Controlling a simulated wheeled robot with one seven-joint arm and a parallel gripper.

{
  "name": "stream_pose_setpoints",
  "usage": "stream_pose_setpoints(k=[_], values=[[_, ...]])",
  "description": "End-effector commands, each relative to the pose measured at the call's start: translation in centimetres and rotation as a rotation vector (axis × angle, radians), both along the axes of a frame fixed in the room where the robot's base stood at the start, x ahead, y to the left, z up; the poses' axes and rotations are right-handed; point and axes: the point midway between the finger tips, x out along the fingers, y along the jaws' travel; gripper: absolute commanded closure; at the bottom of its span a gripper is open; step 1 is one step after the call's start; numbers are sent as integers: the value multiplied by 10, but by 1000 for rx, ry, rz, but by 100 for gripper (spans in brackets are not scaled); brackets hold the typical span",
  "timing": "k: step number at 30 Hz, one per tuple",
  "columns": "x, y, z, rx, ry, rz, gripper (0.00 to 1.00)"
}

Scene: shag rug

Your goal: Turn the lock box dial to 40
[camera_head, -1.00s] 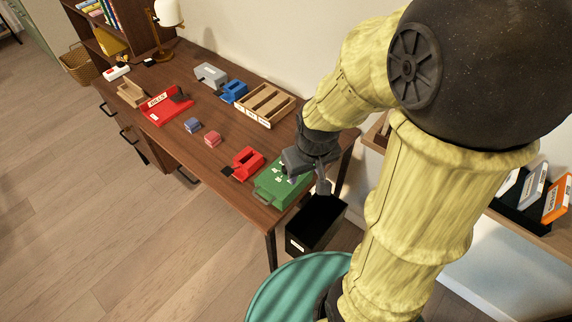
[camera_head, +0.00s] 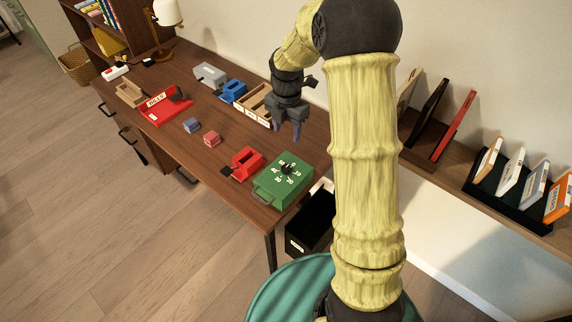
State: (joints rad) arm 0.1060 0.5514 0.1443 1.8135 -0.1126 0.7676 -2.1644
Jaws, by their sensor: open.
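The green lock box (camera_head: 270,190) sits at the desk's near right corner, with a handle on its front left side. Its black dial (camera_head: 288,169) is on the top face, ringed by small white numbers. The dial's exact setting is too small to read. My gripper (camera_head: 288,135) points down, open and empty, behind the box and above the desk. It is apart from the dial, and nothing hides the dial.
A red tape dispenser (camera_head: 246,163) stands just left of the box. A wooden tray (camera_head: 257,102) lies behind my gripper, close to it. Two small blocks, blue (camera_head: 193,125) and pink (camera_head: 212,138), lie mid-desk. A black bin (camera_head: 312,224) is below the desk's right end.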

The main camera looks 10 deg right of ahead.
Motion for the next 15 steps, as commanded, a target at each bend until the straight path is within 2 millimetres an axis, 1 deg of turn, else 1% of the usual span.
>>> stream_pose_setpoints(k=[1,3,6,15], values=[[6,0,-4,0,6,68,50],[11,-1,-6,0,13,142,50],[14,-1,-8,1,18,195,50],[14,-1,-8,0,18,201,50]])
